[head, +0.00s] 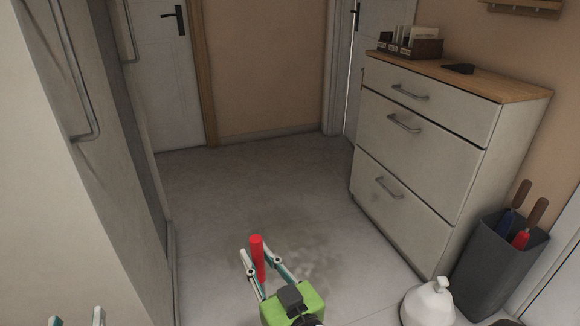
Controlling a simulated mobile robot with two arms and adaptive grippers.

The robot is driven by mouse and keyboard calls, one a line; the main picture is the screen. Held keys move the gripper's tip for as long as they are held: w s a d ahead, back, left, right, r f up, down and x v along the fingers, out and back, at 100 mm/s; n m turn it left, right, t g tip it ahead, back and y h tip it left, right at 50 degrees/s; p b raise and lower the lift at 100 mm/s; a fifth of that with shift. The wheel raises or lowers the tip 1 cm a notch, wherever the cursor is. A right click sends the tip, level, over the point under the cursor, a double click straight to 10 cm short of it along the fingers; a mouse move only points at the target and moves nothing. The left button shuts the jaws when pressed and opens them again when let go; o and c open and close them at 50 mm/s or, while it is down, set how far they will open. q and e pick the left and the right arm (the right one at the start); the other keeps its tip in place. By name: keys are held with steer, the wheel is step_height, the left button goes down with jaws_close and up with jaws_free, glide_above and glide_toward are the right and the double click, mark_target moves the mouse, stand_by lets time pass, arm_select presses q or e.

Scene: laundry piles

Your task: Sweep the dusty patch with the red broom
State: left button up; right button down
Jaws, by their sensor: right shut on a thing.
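The dusty patch (297,243) is a dull grey-brown smudge on the pale floor, just beyond my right gripper. My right gripper (258,262) is low in the middle, in front of the patch, with its fingers shut around a red stick. This stick looks like the handle of the red broom (257,246). It stands close to upright; its lower part and any bristles are hidden behind the gripper. My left gripper (76,320) shows only its two fingertips at the bottom left edge. They are apart with nothing seen between them.
A white chest of drawers (405,160) stands at the right. In front of it are a dark grey bin (487,268) holding two wooden-handled tools and a white bottle (428,304). A tall pale cabinet (75,150) lines the left. The floor towards the back wall is clear.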

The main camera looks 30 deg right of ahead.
arm_select(q)
steer(key=s+r+t+h+b, duration=0.1)
steer(key=s+r+t+b, duration=0.1)
steer(key=r, duration=0.5)
steer(key=s+r+t+h+b, duration=0.2)
steer(key=s+r+t, duration=0.3)
steer(key=s+r, duration=0.1)
steer(key=shift+a+r+t, duration=0.3)
steer(key=shift+a+r, duration=0.05)
steer(key=shift+r, duration=0.25)
arm_select(e)
steer(key=w+d+r+m+g+h, duration=0.3)
steer(key=w+d+m+g+h, duration=0.2)
steer(key=w+d, duration=1.6)
steer(key=shift+w+d+r+m+g+h, duration=0.15)
steer(key=shift+w+d+m+g+h, duration=0.35)
steer(key=shift+m+h, duration=2.25)
steer(key=shift+s+n+h, duration=0.1)
steer(key=shift+n+h, duration=0.75)
